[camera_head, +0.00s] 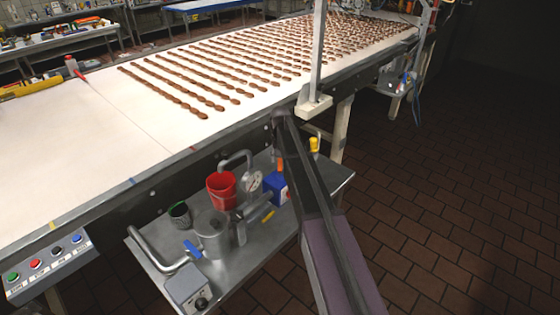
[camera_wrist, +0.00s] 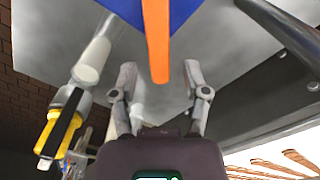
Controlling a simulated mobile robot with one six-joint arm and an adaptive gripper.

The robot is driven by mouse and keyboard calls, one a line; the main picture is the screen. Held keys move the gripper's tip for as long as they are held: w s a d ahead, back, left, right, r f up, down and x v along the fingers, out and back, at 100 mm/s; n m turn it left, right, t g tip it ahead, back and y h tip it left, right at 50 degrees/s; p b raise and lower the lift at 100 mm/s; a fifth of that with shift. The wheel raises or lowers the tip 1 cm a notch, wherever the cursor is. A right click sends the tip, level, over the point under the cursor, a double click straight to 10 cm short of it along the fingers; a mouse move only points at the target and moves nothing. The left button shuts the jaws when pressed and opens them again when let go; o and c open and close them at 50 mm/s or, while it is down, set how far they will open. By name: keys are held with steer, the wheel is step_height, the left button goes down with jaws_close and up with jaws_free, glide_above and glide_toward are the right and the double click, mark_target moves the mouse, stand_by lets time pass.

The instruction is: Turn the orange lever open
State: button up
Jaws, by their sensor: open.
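The orange lever (camera_wrist: 157,40) hangs into the top middle of the wrist view, beside a blue body (camera_wrist: 118,8). My gripper (camera_wrist: 160,72) is open, with a grey finger on each side of the lever's lower end. In the head view a small part of the orange lever (camera_head: 280,166) shows above the blue box (camera_head: 275,188), next to my dark arm. My gripper cannot be made out clearly there.
A yellow-handled part (camera_wrist: 57,132) stands left of my gripper in the wrist view. In the head view, a red cup (camera_head: 221,188), a gauge (camera_head: 254,181) and pipework crowd the metal shelf (camera_head: 325,188). The conveyor (camera_head: 90,150) edge runs just behind. The tiled floor at right is clear.

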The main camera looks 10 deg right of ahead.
jaws_close()
stand_by(0.5)
steer(key=shift+s+d+m, duration=0.3)
steer(key=shift+d+m, duration=0.15)
steer(key=shift+m, duration=0.8)
steer(key=shift+s+d+m, duration=0.3)
steer(key=shift+d+m, duration=0.15)
steer(key=shift+m, duration=0.85)
steer(key=shift+s+d+m, duration=0.3)
steer(key=shift+d+m, duration=0.15)
steer(key=shift+m, duration=0.8)
